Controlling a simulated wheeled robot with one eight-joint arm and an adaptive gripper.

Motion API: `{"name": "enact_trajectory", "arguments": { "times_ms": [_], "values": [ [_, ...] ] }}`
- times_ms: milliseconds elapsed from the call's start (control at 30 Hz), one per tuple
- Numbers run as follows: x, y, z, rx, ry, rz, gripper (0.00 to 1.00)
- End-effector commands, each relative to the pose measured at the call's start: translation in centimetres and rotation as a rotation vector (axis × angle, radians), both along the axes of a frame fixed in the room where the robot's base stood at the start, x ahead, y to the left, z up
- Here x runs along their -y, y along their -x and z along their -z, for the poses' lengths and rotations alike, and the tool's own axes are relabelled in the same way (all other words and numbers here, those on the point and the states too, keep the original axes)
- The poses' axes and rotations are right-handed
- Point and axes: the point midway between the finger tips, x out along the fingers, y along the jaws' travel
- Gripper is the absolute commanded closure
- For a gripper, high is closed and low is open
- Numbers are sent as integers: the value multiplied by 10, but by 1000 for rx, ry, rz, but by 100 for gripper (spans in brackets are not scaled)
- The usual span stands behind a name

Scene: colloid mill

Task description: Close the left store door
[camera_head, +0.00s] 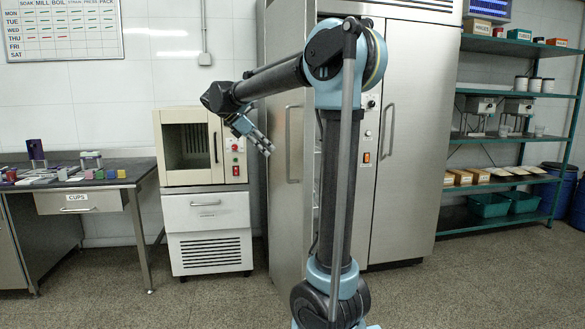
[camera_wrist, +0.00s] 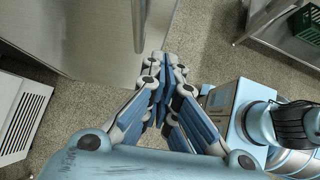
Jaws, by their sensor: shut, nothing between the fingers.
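The store is a tall steel cabinet (camera_head: 420,130) behind my arm. Its left door (camera_head: 277,215) stands open, swung out toward the camera, with its outer face and a vertical bar handle (camera_head: 294,140) turned to the left. The right door looks closed, with its own handle (camera_head: 387,130). My gripper (camera_head: 266,148) is shut and empty, pointing down and right, left of the open door near handle height. In the wrist view the shut fingertips (camera_wrist: 170,62) are close to the door's steel face (camera_wrist: 100,35) and its handle bar (camera_wrist: 139,25). I cannot tell whether they touch.
A small oven-like unit (camera_head: 203,150) on a white vented cabinet (camera_head: 208,230) stands left of the door. A table (camera_head: 85,200) with coloured items is further left. Green shelving (camera_head: 510,140) stands at right. The floor (camera_head: 200,305) in front is clear.

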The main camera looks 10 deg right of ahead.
Motion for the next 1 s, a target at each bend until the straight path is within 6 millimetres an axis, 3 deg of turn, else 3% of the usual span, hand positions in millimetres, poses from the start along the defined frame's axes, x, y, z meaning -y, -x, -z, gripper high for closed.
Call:
{"name": "enact_trajectory", "arguments": {
  "times_ms": [100,267,833,1000],
  "values": [
    [-10,-8,-5,-19,24,-28,100],
    [-7,-10,1,-24,29,-37,100],
    [59,-20,67,-22,27,-35,100],
    [81,-24,65,-22,27,-35,100]
  ]
}}
